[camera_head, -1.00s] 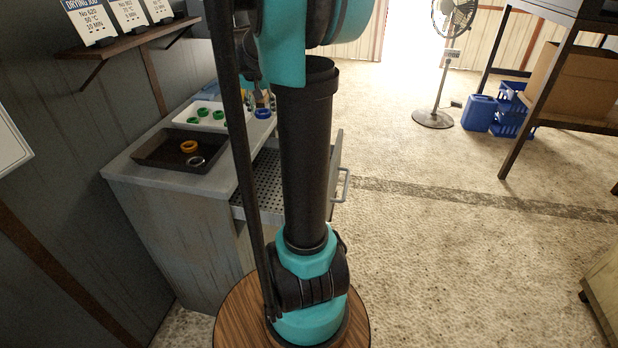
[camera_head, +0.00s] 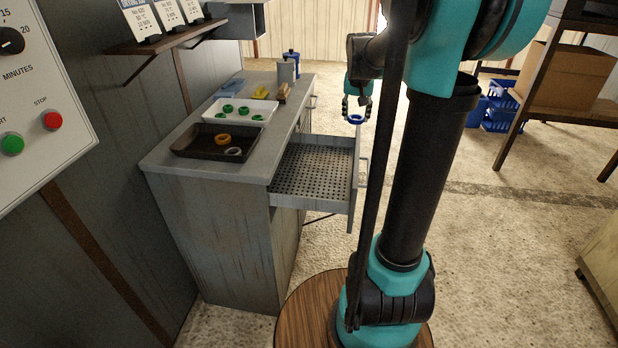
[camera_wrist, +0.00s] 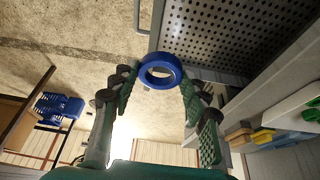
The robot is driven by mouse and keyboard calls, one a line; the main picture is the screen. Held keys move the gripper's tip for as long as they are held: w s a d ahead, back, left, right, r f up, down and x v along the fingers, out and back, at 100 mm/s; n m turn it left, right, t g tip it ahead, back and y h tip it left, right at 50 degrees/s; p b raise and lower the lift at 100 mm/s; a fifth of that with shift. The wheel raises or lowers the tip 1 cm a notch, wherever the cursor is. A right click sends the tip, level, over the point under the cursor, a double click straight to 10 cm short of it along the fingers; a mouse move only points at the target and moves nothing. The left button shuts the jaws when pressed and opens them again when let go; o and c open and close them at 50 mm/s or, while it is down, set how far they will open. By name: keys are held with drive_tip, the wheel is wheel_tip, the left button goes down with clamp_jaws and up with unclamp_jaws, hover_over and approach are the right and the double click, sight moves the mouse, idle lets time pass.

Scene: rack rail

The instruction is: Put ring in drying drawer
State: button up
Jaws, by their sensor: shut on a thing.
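A blue ring (camera_head: 355,119) is held between the fingertips of my gripper (camera_head: 355,110), which is shut on it. The ring fills the middle of the wrist view (camera_wrist: 160,71), tilted, with a green finger on each side. The drying drawer (camera_head: 352,185) is pulled out from the grey cabinet and has a perforated metal floor that looks empty where it shows. In the head view the ring appears at the drawer's far front corner. In the wrist view the ring shows just outside the drawer's edge (camera_wrist: 158,30); its height over the drawer is hard to judge.
On the cabinet top (camera_head: 170,160) stand a dark tray (camera_head: 190,152) with an orange and a grey ring, and a white tray (camera_head: 212,118) with several green rings. A yellow item (camera_head: 261,92) and a blue bottle (camera_head: 291,62) are farther back. A control panel (camera_head: 45,85) is at left.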

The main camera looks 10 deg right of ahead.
drive_tip(key=w+a+f+n+y, duration=0.1)
drive_tip(key=w+a+n, duration=0.1)
drive_tip(key=a, duration=0.5)
drive_tip(key=w+a+f+n+y, duration=0.1)
drive_tip(key=w+a+n, duration=0.15)
drive_tip(key=a, duration=0.35)
hover_over(311, 170)
drive_tip(key=s, duration=0.2)
drive_tip(key=shift+n, duration=0.25)
drive_tip(key=f, duration=1.5)
drive_tip(key=shift+w+f, duration=0.2)
drive_tip(key=shift+f, duration=2.25)
drive_tip(key=shift+f, duration=0.1)
drive_tip(key=o, duration=1.1)
drive_tip(key=shift+o, duration=0.2)
drive_tip(key=v, duration=1.2)
drive_tip(key=shift+s, duration=0.15)
